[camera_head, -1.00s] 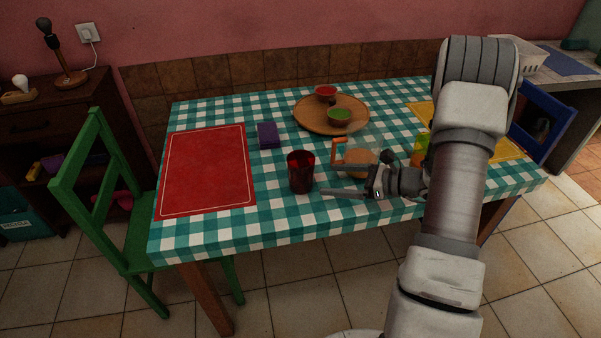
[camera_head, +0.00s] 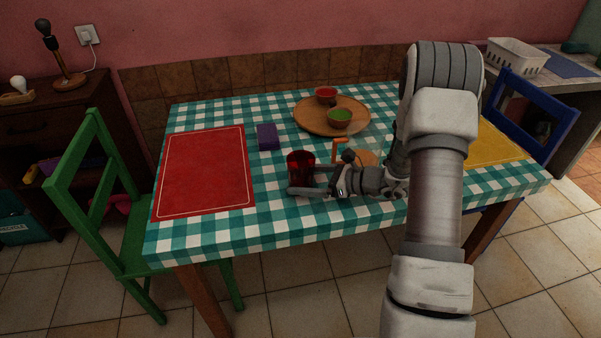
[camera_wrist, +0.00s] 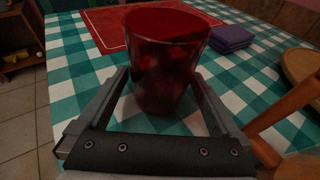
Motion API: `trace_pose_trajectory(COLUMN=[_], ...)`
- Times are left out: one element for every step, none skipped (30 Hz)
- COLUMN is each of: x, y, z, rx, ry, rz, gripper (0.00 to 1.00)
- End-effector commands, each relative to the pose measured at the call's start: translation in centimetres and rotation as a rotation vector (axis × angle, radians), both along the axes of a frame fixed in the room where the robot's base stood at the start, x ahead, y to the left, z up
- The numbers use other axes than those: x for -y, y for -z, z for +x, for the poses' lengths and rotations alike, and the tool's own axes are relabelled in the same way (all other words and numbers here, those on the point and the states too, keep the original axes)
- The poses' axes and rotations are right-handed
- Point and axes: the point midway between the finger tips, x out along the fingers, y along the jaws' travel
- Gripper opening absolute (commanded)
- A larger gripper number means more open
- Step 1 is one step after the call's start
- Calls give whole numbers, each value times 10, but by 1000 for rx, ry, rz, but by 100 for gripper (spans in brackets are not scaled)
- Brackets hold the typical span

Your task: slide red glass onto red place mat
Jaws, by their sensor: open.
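The red glass (camera_head: 299,164) stands upright on the checked tablecloth, right of the red place mat (camera_head: 204,172) and apart from it. In the wrist view the glass (camera_wrist: 165,55) stands between the two fingers of my gripper (camera_wrist: 160,92), with the mat (camera_wrist: 104,28) beyond it. My gripper (camera_head: 305,180) is open, low over the table, with one finger on each side of the glass. In the head view the near finger hides the lower part of the glass. I cannot tell whether either finger touches it.
A purple folded cloth (camera_head: 268,137) lies between the mat and the round wooden tray (camera_head: 306,124). The tray holds a red bowl (camera_head: 326,94) and a green bowl (camera_head: 340,117). An orange-handled object (camera_head: 338,150) is close behind my gripper. The cloth between glass and mat is clear.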

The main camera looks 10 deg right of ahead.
Motion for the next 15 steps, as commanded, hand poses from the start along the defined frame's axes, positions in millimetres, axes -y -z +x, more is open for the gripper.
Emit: trace_pose_trajectory(x=[0, 0, 0, 0, 0, 0, 0, 0, 0, 0, 0, 0, -1, -2, -4], y=[0, 0, 0, 0, 0, 0, 0, 0, 0, 0, 0, 0, 0, 0, 0], z=[0, 0, 0, 0, 0, 0, 0, 0, 0, 0, 0, 0, 0, 0, 0], rx=[0, 0, 0, 0, 0, 0, 0, 0, 0, 0, 0, 0, 0, 0, 1], ry=[0, 0, 0, 0, 0, 0, 0, 0, 0, 0, 0, 0, 0, 0, 0], rz=[0, 0, 0, 0, 0, 0, 0, 0, 0, 0, 0, 0, 0, 0, 0], gripper=[100, 100, 93, 87, 82, 75, 69, 64, 57, 52, 52, 52, 52, 52, 52])
